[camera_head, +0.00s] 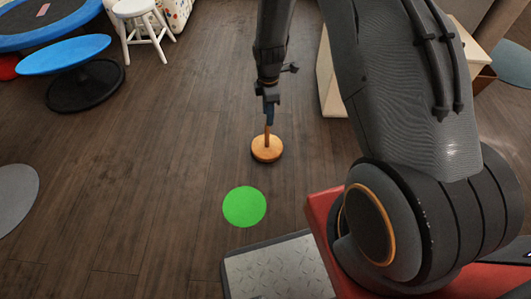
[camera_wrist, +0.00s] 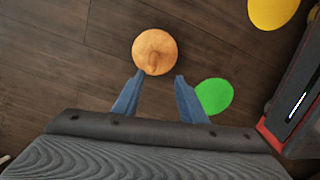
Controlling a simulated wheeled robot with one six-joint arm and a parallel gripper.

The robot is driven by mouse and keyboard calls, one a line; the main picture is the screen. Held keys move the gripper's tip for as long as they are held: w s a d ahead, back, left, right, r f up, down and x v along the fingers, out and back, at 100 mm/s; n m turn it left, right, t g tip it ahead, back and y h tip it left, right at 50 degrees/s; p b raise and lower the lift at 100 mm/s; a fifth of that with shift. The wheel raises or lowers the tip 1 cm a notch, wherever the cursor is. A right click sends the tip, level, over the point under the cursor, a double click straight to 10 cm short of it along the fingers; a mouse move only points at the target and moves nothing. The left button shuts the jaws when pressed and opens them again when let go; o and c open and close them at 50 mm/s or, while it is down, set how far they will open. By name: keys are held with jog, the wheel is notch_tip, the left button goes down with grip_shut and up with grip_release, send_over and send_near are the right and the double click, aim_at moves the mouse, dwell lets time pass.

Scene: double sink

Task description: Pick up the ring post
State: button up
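The ring post (camera_head: 267,149) is a light wooden disc base with a thin upright peg, standing on the dark wood floor. My gripper (camera_head: 269,118) is right above it, pointing down, and the fingers overlap the peg's top in the head view. In the wrist view the ring post (camera_wrist: 155,45) lies just beyond the fingertips, its peg pointing toward the gap between them. My gripper (camera_wrist: 160,76) is open, with its two blue fingers apart and nothing held between them. I cannot tell how far above the peg the fingertips are.
A flat green disc (camera_head: 244,206) lies on the floor in front of the post. A yellow disc (camera_wrist: 273,10) shows in the wrist view. The floor left of the post is clear.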

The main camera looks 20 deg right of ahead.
jog(key=n+b, duration=0.2)
jog(key=b, duration=0.1)
send_over(266, 135)
jog(key=w, duration=0.1)
jog(key=f, duration=0.7)
jog(key=shift+w+d+f, duration=0.15)
jog(key=shift+d+f, duration=0.15)
jog(key=shift+s+f+b, duration=0.2)
jog(key=shift+f+b, duration=2.05)
jog(key=shift+f, duration=1.75)
jog(key=shift+r, duration=0.1)
grip_shut()
jog(key=shift+w, duration=0.1)
